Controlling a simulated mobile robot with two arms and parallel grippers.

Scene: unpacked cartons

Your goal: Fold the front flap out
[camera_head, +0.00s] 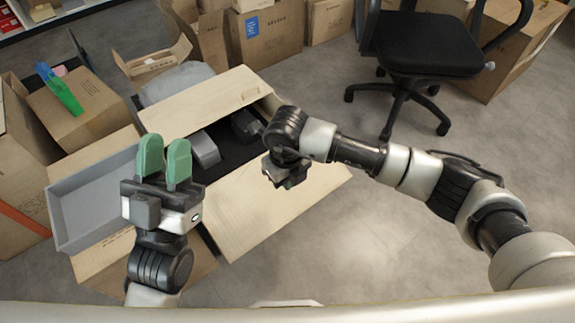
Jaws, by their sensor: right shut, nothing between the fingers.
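An open carton stands in the middle left, with a dark inside (228,148) holding grey and black items. One large flap (205,98) lies along its far side. Another wide flap (265,210) slants outward on the near right side, over the floor. My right gripper (286,180) is shut and empty, pointing down above this near flap; its fingertips are mostly hidden, and I cannot tell whether it touches the flap. My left gripper (165,160), with green fingertips, is in front of the carton's left part.
A grey tray (72,218) lies left of my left gripper. A closed carton (95,115) with a green tool (62,90) stands at upper left. A black office chair (420,45) stands at upper right. Floor at right centre is clear.

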